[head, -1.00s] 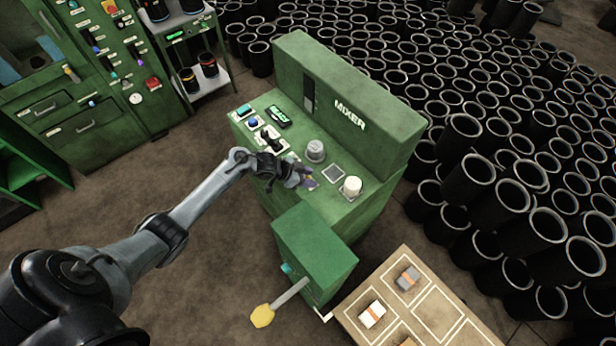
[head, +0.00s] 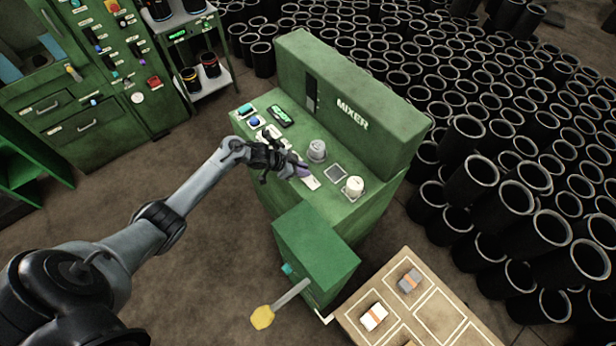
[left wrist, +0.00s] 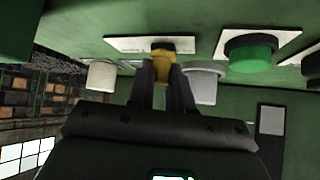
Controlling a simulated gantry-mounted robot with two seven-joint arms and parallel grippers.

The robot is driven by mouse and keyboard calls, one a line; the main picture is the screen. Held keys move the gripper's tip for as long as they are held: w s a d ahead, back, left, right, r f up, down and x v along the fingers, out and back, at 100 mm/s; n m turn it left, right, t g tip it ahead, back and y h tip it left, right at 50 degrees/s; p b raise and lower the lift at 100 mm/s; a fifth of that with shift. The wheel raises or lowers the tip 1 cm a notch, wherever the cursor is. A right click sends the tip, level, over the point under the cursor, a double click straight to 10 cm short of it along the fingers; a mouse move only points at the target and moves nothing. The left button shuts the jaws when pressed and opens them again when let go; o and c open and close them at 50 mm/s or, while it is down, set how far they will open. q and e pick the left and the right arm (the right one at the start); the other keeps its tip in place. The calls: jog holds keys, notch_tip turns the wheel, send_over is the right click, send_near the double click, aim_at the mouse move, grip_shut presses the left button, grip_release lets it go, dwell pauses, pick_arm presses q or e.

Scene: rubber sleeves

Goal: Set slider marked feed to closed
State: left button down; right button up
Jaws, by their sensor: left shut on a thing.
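The green mixer console (head: 345,205) stands mid-view in the head view. My left gripper (head: 300,170) is over its sloped top, with the fingers pointing right. In the left wrist view, my left gripper (left wrist: 163,80) is shut on a yellow slider knob (left wrist: 163,66), one finger on each side. The knob stands on a white slider plate (left wrist: 125,44). My right gripper is not in view.
A grey dial (head: 317,150) and a white knob (head: 353,187) stand close to the gripper. A green button (left wrist: 250,55) shows in the left wrist view. A lever with a yellow end (head: 262,317) sticks out in front. Black sleeves (head: 465,140) crowd the right.

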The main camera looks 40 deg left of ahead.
pick_arm(q)
jog(key=shift+a, duration=0.15)
jog(key=c, duration=1)
grip_release()
jog(key=shift+w+a, duration=0.1)
jog(key=shift+a, duration=0.05)
jog(key=shift+c, duration=0.2)
jog(key=shift+s+a+r, duration=0.1)
jog(key=shift+s+r, duration=0.25)
jog(key=v, duration=1)
jog(key=shift+p, duration=0.4)
